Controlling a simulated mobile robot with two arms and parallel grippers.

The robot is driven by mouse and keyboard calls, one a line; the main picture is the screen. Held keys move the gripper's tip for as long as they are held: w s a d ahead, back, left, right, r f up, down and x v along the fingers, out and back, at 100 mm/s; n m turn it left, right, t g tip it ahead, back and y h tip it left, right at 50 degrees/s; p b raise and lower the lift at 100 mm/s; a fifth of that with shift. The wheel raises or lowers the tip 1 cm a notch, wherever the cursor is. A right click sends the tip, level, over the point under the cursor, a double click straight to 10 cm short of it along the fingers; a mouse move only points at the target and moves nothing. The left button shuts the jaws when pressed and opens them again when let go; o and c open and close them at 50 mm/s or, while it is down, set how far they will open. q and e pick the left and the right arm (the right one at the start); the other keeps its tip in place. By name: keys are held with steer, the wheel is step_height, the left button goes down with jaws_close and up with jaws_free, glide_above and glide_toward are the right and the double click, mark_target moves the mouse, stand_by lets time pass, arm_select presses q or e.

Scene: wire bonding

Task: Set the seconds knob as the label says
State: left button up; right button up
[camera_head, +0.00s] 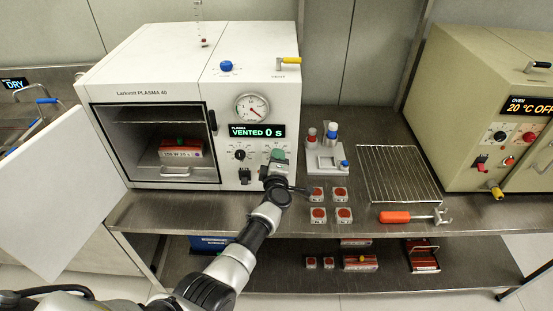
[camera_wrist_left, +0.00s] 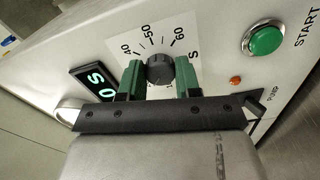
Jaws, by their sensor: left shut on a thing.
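The seconds knob (camera_wrist_left: 159,68) is dark and round, on a white dial marked 40, 50, 60 and S. My left gripper (camera_wrist_left: 158,80) has its green fingers on either side of it, shut on it. In the head view my left gripper (camera_head: 276,157) is at the plasma machine's front panel and hides the knob. The display (camera_head: 257,131) reads VENTED 0 s. A label (camera_head: 181,154) on the tray in the open chamber appears to read 150 W 20 s, in small print. My right gripper is not in view.
A second black knob (camera_head: 239,154) is left of my gripper. A green START button (camera_wrist_left: 264,40) and an orange lamp (camera_wrist_left: 236,81) are near the dial. The chamber door (camera_head: 62,190) hangs open at left. Small red-topped blocks (camera_head: 317,214) stand on the bench below right.

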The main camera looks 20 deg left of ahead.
arm_select(q)
steer(key=shift+f, duration=0.15)
steer(key=o, duration=0.9)
steer(key=shift+o, duration=0.2)
steer(key=p+v, duration=0.5)
steer(key=v, duration=0.6)
steer(key=shift+p, duration=0.3)
